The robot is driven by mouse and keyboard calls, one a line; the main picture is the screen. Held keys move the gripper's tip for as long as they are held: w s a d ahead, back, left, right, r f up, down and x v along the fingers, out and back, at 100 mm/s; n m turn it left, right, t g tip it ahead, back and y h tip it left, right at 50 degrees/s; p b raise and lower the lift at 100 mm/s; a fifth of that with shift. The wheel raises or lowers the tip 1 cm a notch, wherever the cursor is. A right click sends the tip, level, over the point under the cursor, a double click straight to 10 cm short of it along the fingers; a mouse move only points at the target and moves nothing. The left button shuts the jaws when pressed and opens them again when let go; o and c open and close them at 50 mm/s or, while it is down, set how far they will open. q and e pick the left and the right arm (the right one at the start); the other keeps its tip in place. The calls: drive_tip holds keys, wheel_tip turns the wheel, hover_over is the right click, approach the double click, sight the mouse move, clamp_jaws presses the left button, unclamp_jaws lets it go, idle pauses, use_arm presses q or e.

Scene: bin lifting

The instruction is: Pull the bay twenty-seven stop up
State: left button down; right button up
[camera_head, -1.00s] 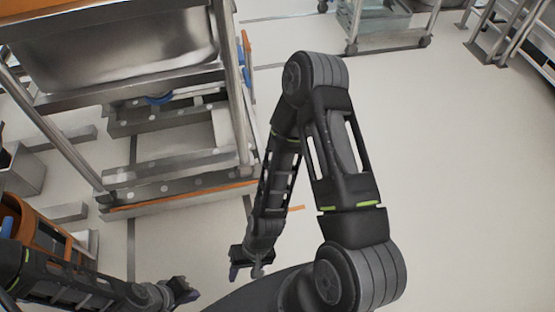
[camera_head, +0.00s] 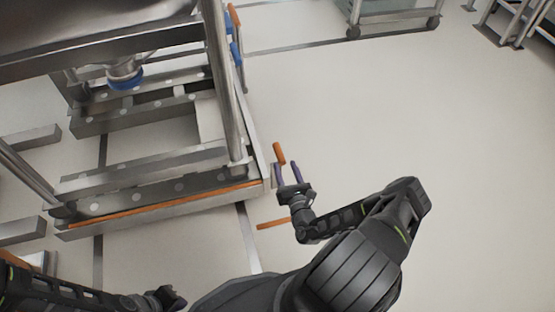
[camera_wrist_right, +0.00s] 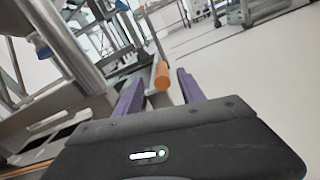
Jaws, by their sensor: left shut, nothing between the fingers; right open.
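A short orange handle (camera_head: 279,153), which looks like the stop, stands by the right front corner of a metal frame. No bay number is readable. My right gripper (camera_head: 286,166) is open, its two purple fingers pointing at the handle. In the right wrist view the handle's round orange end (camera_wrist_right: 161,78) shows between the fingertips of the right gripper (camera_wrist_right: 159,75); I cannot tell whether it lies within the jaws or just beyond them. My left gripper (camera_head: 176,298) is shut and empty, low at the bottom edge, away from the handle.
The metal frame (camera_head: 165,205) with an orange strip along its front edge fills the left. A blue-ringed part (camera_head: 125,80) hangs under its upper shelf. An orange bar (camera_head: 273,224) lies near my right wrist. A wheeled cart (camera_head: 395,18) stands at the back. The floor at right is clear.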

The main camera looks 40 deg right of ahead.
sight(279, 154)
use_arm(q)
drive_tip(key=shift+w+f, duration=0.1)
drive_tip(key=shift+f, duration=0.6)
use_arm(e)
drive_tip(key=shift+f, duration=0.75)
drive_tip(key=b+x, duration=0.3)
drive_tip(key=x, duration=0.3)
drive_tip(key=shift+w, duration=0.45)
drive_tip(key=shift+w+d, duration=0.2)
drive_tip(key=shift+w, duration=0.25)
use_arm(q)
drive_tip(key=f, duration=0.3)
drive_tip(key=shift+w, duration=0.25)
use_arm(e)
drive_tip(key=shift+c, duration=0.2)
clamp_jaws()
